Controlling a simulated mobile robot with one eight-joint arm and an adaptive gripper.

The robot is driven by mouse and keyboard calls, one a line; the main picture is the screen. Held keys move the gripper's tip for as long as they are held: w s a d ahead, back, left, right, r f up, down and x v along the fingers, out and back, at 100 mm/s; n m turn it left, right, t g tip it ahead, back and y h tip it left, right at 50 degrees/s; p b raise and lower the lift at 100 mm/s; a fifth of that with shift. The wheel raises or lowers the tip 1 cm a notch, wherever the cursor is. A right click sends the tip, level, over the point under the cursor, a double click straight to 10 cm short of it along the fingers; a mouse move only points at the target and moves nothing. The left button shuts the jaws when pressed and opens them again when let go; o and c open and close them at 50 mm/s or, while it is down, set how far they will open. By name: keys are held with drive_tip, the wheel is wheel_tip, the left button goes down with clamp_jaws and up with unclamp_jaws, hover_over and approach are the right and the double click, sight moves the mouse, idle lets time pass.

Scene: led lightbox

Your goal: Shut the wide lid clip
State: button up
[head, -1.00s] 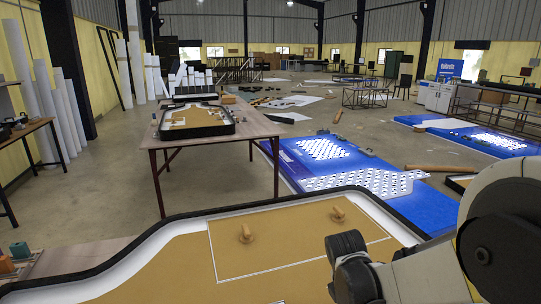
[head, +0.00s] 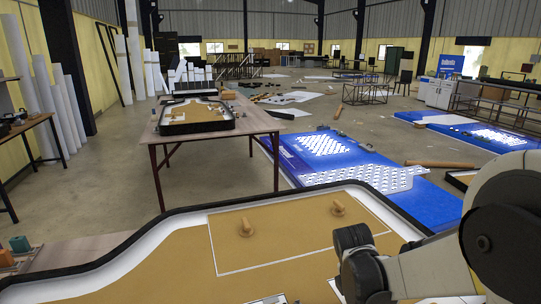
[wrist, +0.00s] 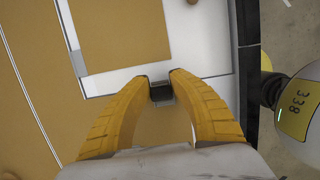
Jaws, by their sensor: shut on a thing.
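The big lightbox (head: 150,262) has a tan top, a white inner wall and a black rim; it fills the front of the head view. A white-outlined tan panel (head: 290,237) with two wooden knobs lies on it. In the wrist view, my gripper (wrist: 160,88) has its two yellow fingers closed on a small dark grey piece (wrist: 160,94), apparently the wide lid clip. The fingers hide its sides, so I cannot tell its latch position. A lighter grey clip-like piece (wrist: 79,62) sits on the panel's left border. My fingertips are out of sight in the head view.
A table (head: 240,127) with a smaller tan-topped box (head: 195,128) stands behind. Blue panels (head: 325,160) lie on the floor to the right. In the wrist view, a rounded body marked 338 (wrist: 298,108) is beside the box's black edge.

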drive_tip(key=shift+d, duration=0.15)
drive_tip(key=shift+w+d+f+b, duration=0.15)
drive_tip(key=shift+d+f+b, duration=0.2)
idle(0.3)
drive_tip(key=shift+w+d+f+b, duration=0.1)
drive_tip(key=shift+d+f+b, duration=0.15)
drive_tip(key=shift+f+b, duration=0.2)
clamp_jaws()
drive_tip(key=shift+w+d+f, duration=0.1)
drive_tip(key=shift+w+d, duration=0.05)
drive_tip(key=shift+d, duration=0.35)
drive_tip(key=shift+o, duration=0.4)
unclamp_jaws()
